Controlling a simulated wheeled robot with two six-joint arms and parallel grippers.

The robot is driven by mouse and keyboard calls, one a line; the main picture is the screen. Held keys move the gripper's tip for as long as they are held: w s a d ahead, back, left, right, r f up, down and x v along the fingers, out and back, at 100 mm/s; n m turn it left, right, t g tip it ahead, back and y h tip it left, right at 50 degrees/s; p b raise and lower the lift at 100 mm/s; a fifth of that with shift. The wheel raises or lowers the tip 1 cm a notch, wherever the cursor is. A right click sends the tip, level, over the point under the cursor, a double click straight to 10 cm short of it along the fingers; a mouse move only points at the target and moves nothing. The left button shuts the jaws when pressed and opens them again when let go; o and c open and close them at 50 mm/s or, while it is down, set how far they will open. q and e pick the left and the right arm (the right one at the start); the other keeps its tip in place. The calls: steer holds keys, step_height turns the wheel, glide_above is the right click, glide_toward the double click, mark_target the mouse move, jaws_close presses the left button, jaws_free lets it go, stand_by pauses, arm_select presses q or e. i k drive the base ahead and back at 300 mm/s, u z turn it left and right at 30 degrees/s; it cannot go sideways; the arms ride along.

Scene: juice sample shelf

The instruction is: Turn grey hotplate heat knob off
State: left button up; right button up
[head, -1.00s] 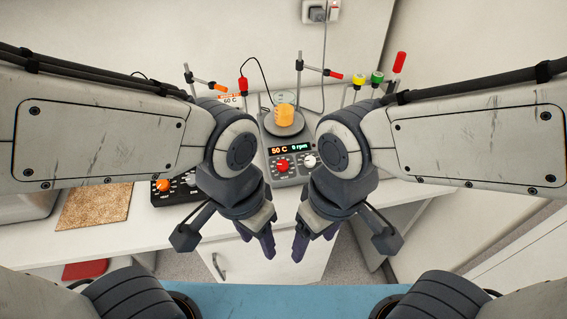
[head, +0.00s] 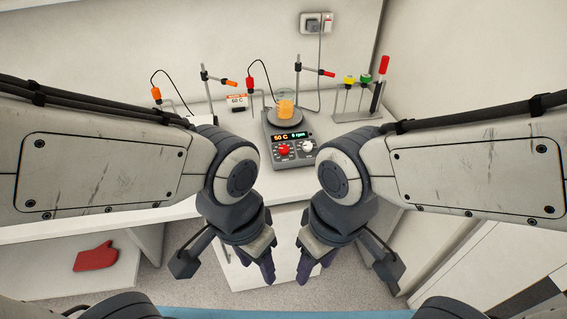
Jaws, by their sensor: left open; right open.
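The grey hotplate (head: 270,130) stands on the white bench between my two arms. Its front panel has a red knob (head: 284,149) on the left and a white knob (head: 307,147) on the right. Its display (head: 290,136) reads 50 C and 0 rpm. A beaker of orange liquid (head: 286,108) sits on its round plate. My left gripper (head: 261,276) and my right gripper (head: 308,274) are both open and empty, low in front of the bench edge, apart from the hotplate.
A rack with yellow, green and red tools (head: 365,80) stands right of the hotplate. A red mitt (head: 95,257) lies on a low shelf. A wall socket (head: 314,23) is behind.

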mark_target(284, 150)
steer(key=u, duration=0.5)
steer(key=i, duration=0.9)
steer(key=z, duration=0.7)
